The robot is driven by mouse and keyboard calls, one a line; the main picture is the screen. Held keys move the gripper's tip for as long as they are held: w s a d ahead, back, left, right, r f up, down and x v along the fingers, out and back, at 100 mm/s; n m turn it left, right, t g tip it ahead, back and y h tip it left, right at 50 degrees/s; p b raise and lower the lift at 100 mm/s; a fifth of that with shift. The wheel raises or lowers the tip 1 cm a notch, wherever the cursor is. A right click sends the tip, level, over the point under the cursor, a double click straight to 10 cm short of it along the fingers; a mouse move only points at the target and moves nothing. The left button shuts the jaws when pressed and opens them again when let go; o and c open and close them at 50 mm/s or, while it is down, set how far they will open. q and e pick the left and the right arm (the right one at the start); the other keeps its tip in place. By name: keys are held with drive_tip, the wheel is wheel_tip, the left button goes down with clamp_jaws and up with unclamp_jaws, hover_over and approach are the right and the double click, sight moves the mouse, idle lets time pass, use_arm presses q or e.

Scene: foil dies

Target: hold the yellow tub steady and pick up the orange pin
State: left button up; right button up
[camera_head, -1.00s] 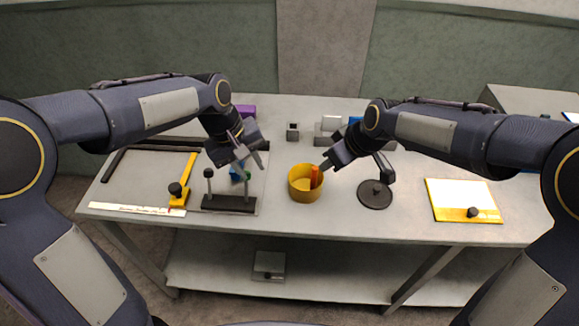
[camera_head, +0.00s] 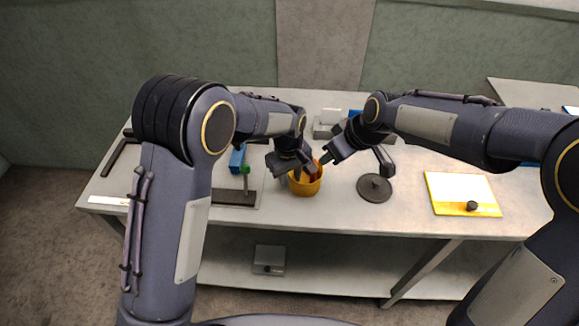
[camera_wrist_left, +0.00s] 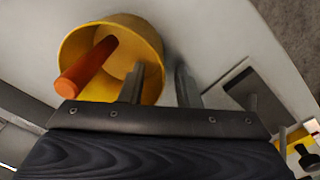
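The yellow tub (camera_head: 306,188) stands on the table between my two grippers, and it also shows in the left wrist view (camera_wrist_left: 148,40). The orange pin (camera_wrist_left: 88,68) leans inside the tub, its end above the rim; in the head view the pin (camera_head: 312,172) is partly hidden. My left gripper (camera_wrist_left: 160,82) is open at the tub's rim, one finger over the inside and one outside, with a gap between them. In the head view my left gripper (camera_head: 298,172) is at the tub's left side. My right gripper (camera_head: 325,159) is just right of the tub; its opening is unclear.
A dark round disc (camera_head: 374,188) lies right of the tub. A yellow-edged white board (camera_head: 462,193) is further right. A dark stand (camera_head: 234,198) with a green-topped post is to the left. Grey blocks (camera_head: 329,119) stand behind. The table's front edge is clear near the tub.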

use_arm(q)
drive_tip(key=shift+f, duration=0.65)
clamp_jaws()
idle(1.0)
